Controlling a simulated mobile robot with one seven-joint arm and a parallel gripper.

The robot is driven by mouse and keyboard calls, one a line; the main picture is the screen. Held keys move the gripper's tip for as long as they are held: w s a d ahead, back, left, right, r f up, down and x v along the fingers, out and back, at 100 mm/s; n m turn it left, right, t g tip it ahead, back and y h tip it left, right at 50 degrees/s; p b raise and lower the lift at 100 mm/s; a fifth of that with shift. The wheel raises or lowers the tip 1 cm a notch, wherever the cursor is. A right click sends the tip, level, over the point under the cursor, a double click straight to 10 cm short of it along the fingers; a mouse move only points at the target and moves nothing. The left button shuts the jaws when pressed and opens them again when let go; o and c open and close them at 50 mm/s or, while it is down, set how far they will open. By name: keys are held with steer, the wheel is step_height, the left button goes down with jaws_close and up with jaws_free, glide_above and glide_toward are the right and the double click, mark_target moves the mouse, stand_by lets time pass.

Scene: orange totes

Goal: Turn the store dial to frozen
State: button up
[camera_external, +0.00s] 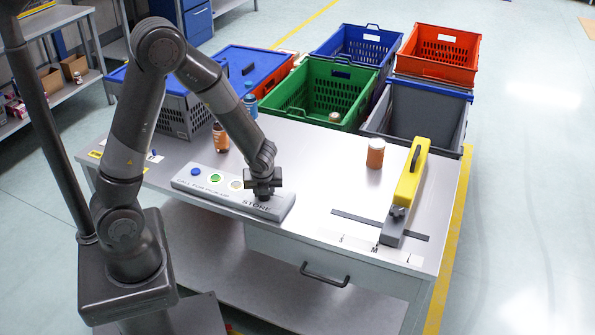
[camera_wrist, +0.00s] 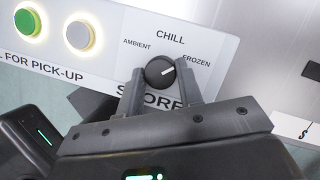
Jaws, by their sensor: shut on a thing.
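The store dial (camera_wrist: 160,71) is a round black knob on a pale panel (camera_wrist: 110,25), with AMBIENT, CHILL and FROZEN printed around its upper side and STORE below. Its white mark points right and slightly up, toward the FROZEN label (camera_wrist: 197,60). My gripper (camera_wrist: 160,80) is shut on the dial, one finger on each side. In the external view my gripper (camera_external: 263,190) is down at the right end of the panel (camera_external: 210,192), hiding the dial there.
The panel also carries blue, green (camera_wrist: 27,22) and white (camera_wrist: 77,36) buttons. Totes (camera_external: 318,92) stand behind. The table between panel and tool is mostly clear.

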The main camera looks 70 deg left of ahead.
steer(key=shift+m, duration=0.6)
steer(key=shift+t, duration=0.3)
steer(key=o, duration=1)
steer(key=v, duration=1)
steer(key=shift+s+d+r, duration=0.1)
steer(key=shift+r, duration=0.25)
